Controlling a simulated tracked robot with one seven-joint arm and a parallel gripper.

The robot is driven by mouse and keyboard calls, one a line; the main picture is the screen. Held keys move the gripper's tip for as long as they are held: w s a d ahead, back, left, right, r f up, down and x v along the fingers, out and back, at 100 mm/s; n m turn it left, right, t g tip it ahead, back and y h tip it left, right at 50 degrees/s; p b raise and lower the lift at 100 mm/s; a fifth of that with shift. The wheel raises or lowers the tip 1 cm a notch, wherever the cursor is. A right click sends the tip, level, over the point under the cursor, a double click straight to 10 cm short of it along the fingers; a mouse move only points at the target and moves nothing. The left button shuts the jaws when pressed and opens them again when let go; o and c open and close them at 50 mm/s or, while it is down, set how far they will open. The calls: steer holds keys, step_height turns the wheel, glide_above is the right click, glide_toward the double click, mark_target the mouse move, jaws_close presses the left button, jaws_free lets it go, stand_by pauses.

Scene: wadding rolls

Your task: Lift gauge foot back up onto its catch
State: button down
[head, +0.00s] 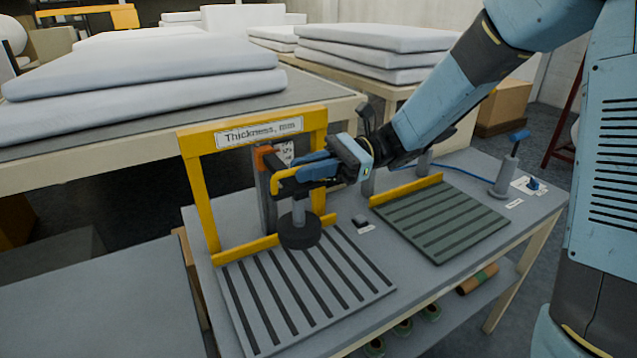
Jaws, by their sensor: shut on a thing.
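The thickness gauge stands on the grey bench, with a yellow frame (198,200) labelled "Thickness, mm". Its gauge foot (299,232), a dark round disc on a light rod, hangs within the front of the frame, low over the slatted grey plate (300,285). I cannot tell whether the disc touches the plate. An orange block (265,151) sits on the grey upright behind; whether it is the catch is unclear. My gripper (292,178) comes in from the right and is shut at the top of the foot's rod, on a yellow handle partly hidden by the fingers.
A green slatted plate (440,220) with a yellow bar lies to the right. A blue-handled lever (508,165) stands at the bench's right end. White wadding stacks (140,95) lie on tables behind.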

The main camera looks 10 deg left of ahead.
steer(key=shift+r, duration=0.35)
steer(key=shift+a, duration=0.1)
steer(key=c, duration=1.1)
jaws_free()
steer(key=shift+c, duration=0.2)
steer(key=shift+f, duration=0.1)
steer(key=v, duration=1.4)
